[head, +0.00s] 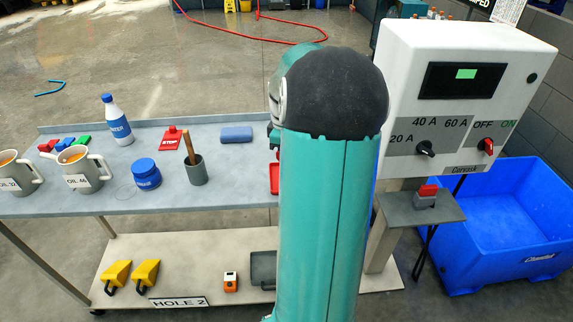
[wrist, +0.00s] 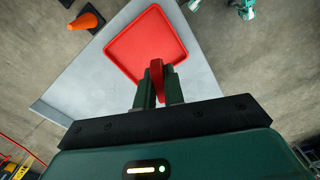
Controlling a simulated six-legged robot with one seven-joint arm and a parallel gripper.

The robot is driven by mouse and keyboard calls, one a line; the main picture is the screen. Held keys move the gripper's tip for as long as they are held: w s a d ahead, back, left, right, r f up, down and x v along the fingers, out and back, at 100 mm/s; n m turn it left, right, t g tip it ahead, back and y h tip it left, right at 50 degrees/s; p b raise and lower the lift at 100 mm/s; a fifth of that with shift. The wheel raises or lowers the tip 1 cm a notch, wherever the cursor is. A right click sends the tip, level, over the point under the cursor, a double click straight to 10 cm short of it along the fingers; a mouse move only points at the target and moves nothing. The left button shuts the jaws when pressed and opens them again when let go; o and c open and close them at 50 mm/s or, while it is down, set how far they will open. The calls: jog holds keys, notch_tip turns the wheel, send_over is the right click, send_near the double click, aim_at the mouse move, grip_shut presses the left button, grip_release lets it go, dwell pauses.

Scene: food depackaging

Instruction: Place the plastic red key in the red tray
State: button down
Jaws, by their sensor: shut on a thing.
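My gripper (wrist: 158,91) is shut on the plastic red key (wrist: 157,74), which stands up between the two dark green fingers in the wrist view. The red tray (wrist: 130,42) lies on the grey table, just beyond the fingertips in that view. The key overlaps the tray's near edge in the picture; I cannot tell how high it is above it.
The grey table (head: 105,202) holds mugs, a water bottle (head: 116,118), a blue jar (head: 146,175), a cup with a stick (head: 196,170), a red STOP tag (head: 170,138) and a blue case (head: 237,134). A white control cabinet (head: 400,70) and a blue bin (head: 500,225) stand right.

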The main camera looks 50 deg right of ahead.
jog(key=d+f, duration=0.1)
jog(key=w+d+f, duration=0.1)
jog(key=f, duration=0.1)
jog(key=shift+d+f, duration=0.15)
jog(key=shift+d, duration=0.1)
jog(key=shift+w+f, duration=0.1)
jog(key=shift+f, duration=1.4)
jog(key=shift+f, duration=0.15)
jog(key=c, duration=1.5)
grip_release()
